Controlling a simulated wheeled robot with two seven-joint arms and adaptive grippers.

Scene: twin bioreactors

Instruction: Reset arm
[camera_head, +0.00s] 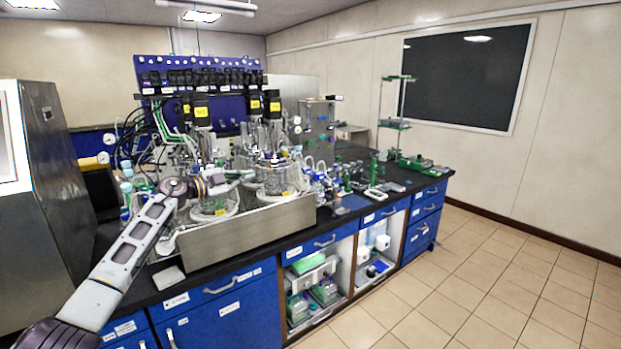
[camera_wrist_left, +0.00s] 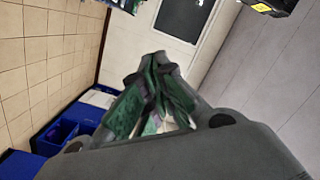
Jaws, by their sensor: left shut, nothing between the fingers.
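My left arm (camera_head: 135,245) reaches in from the lower left over the blue bench. My left gripper (camera_head: 247,174) is in front of the twin glass bioreactors (camera_head: 275,178); I cannot tell whether it touches them. In the left wrist view the left gripper (camera_wrist_left: 158,68) has its fingers together, with nothing held between them. My right gripper is in neither view.
A steel tray (camera_head: 250,235) bears the bioreactors on the black bench top (camera_head: 340,218). Bottles and green racks (camera_head: 415,163) stand to the right. A large grey machine (camera_head: 50,190) is at left. The tiled floor (camera_head: 470,285) at right is clear.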

